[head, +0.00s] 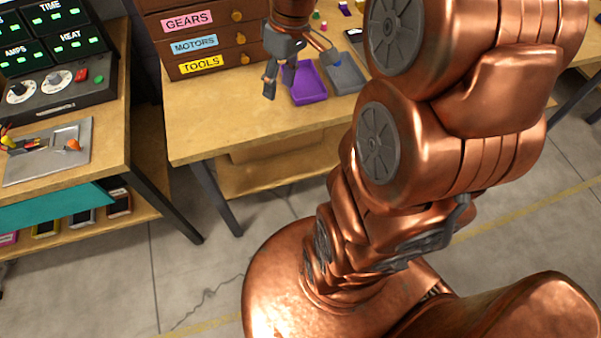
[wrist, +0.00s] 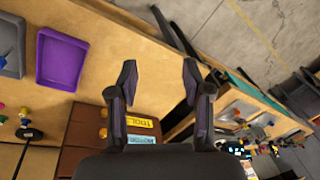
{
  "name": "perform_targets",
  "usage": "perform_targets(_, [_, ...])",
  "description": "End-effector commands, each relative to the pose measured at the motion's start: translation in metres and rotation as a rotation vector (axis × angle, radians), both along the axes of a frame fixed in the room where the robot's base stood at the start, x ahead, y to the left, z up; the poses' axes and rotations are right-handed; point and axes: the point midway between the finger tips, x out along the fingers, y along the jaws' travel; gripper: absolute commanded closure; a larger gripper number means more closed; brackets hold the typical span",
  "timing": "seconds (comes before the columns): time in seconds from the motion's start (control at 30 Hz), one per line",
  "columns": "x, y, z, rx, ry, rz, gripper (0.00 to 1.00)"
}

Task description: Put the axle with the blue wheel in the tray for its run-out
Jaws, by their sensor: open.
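My gripper (head: 279,84) is open and empty above the workbench, just left of the purple tray. In the wrist view its two fingers (wrist: 159,82) are spread apart, with bare bench between and beyond them. The purple tray (head: 309,84) looks empty; it also shows in the wrist view (wrist: 60,62). A grey tray (head: 345,77) lies right beside it, and is cut by the left edge in the wrist view (wrist: 12,45). A small blue spot (wrist: 3,62) shows at the grey tray; it may be the blue wheel, but an axle cannot be made out.
A drawer cabinet (head: 207,45) labelled gears, motors and tools stands at the bench's back left. A control panel (head: 50,60) is on the left table. Bare bench (head: 225,115) lies in front.

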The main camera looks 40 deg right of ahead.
Motion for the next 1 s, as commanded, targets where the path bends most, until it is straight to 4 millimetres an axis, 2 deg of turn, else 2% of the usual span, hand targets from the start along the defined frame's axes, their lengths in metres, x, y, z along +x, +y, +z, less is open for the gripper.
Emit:
perform_targets(0.03, [-0.015, 0.017, 0.001, -0.013, 0.02, -0.004, 0.51])
perform_targets(0.2, [-0.067, 0.056, -0.002, -0.065, 0.098, -0.07, 0.51])
perform_targets(0.33, [-0.109, 0.076, -0.008, -0.113, 0.147, -0.125, 0.51])
perform_targets(0.5, [-0.157, 0.087, -0.016, -0.175, 0.188, -0.199, 0.51])
perform_targets(0.6, [-0.176, 0.089, -0.021, -0.201, 0.204, -0.232, 0.51])
perform_targets(0.7, [-0.186, 0.091, -0.023, -0.215, 0.211, -0.253, 0.51])
perform_targets(1.0, [-0.189, 0.091, -0.024, -0.22, 0.214, -0.263, 0.51])
